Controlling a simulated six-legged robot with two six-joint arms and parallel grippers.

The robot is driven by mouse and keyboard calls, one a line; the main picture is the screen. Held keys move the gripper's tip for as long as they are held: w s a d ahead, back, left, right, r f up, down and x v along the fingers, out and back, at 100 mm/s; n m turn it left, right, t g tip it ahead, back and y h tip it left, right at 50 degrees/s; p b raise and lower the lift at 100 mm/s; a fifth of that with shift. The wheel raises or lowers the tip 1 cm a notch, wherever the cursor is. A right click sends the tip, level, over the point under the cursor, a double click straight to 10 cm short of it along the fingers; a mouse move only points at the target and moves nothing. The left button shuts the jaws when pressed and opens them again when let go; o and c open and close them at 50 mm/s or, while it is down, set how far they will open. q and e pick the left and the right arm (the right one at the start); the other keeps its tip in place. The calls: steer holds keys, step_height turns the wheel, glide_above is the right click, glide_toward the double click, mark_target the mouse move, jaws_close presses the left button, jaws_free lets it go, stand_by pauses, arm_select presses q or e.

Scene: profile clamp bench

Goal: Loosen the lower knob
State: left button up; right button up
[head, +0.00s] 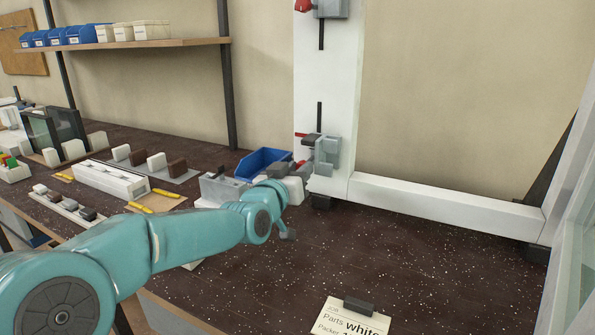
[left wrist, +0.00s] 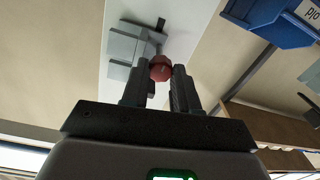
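The lower clamp (head: 326,152) is a grey block on the white upright profile, low down near the bench. Its red lower knob (left wrist: 160,68) shows in the left wrist view, between my left fingertips, with grey clamp plates (left wrist: 124,46) beside it. My left gripper (head: 292,169) is at the left side of the lower clamp in the head view. In the left wrist view the left gripper (left wrist: 160,78) has a finger against each side of the knob, with no clear gap. The knob is mostly hidden in the head view. My right gripper is not in view.
An upper clamp (head: 331,8) with a red knob sits higher on the upright (head: 322,80). A blue bin (head: 262,162) stands just behind my gripper. A white beam (head: 440,205) runs right from the upright's foot. A label card (head: 350,318) stands in front. The bench's middle is clear.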

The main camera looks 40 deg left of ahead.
arm_select(q)
jaws_close()
steer(key=shift+a+n+h+b, duration=0.1)
steer(key=shift+n+h+b, duration=0.4)
steer(key=shift+n+b, duration=7.05)
steer(key=n+p, duration=0.5)
steer(key=shift+f, duration=0.1)
